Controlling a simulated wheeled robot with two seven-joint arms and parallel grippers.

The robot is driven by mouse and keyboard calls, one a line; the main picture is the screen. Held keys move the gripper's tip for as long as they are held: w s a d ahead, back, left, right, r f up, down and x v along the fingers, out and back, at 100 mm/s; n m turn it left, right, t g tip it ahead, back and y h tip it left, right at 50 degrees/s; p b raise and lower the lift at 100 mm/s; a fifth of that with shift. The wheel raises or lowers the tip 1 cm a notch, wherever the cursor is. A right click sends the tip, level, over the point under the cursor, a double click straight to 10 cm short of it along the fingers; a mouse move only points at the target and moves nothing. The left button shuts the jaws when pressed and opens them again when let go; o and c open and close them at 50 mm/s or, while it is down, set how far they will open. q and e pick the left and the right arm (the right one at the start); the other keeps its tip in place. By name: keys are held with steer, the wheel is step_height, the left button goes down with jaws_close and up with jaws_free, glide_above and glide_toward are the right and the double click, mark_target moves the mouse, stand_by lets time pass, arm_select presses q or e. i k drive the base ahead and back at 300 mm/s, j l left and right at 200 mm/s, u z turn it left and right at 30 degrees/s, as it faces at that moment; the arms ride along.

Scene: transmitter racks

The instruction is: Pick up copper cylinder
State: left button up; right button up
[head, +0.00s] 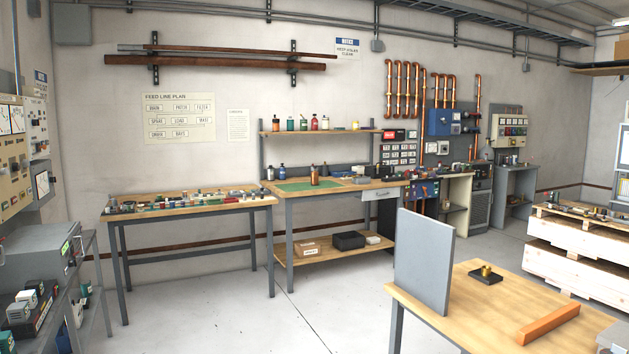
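A small copper-brown upright cylinder shape (314,176) stands on the green mat (292,186) on the middle workbench; it is too small to make out fully and looks somewhat like a bottle. A short brass-coloured round piece (486,270) sits on a black base on the near wooden table (470,312). I cannot tell for sure which of these is the copper cylinder. Neither of my grippers is in view.
A grey upright panel (424,262) and an orange bar (548,323) are on the near table. A left workbench (190,207) holds many small parts. Wooden pallets (575,262) stand at the right. The floor (215,318) between the benches is clear.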

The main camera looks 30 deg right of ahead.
mark_target(313, 175)
steer(key=i+l+z, duration=0.4)
steer(key=i, duration=0.25)
steer(key=i+l+z, duration=0.25)
steer(key=i, duration=0.75)
steer(key=i+z, duration=0.25)
steer(key=i, duration=1.65)
steer(key=i+j+z, duration=0.1)
steer(key=i, duration=0.8)
steer(key=i+j, duration=0.1)
steer(key=i, duration=0.85)
steer(key=i+z, duration=0.2)
steer(key=i, duration=0.25)
steer(key=i+l+u, duration=0.3)
steer(key=i+l, duration=0.25)
steer(key=i+l+u, duration=0.15)
steer(key=i+l, duration=0.2)
steer(key=i+l+u, duration=0.15)
steer(key=i+l, duration=0.2)
steer(key=i+l+u, duration=0.1)
steer(key=i+l, duration=0.15)
steer(key=l, duration=0.15)
steer(key=i+l+u, duration=0.15)
steer(key=l, duration=0.3)
steer(key=i+l+u, duration=0.15)
steer(key=i+l, duration=0.2)
steer(key=l, duration=0.1)
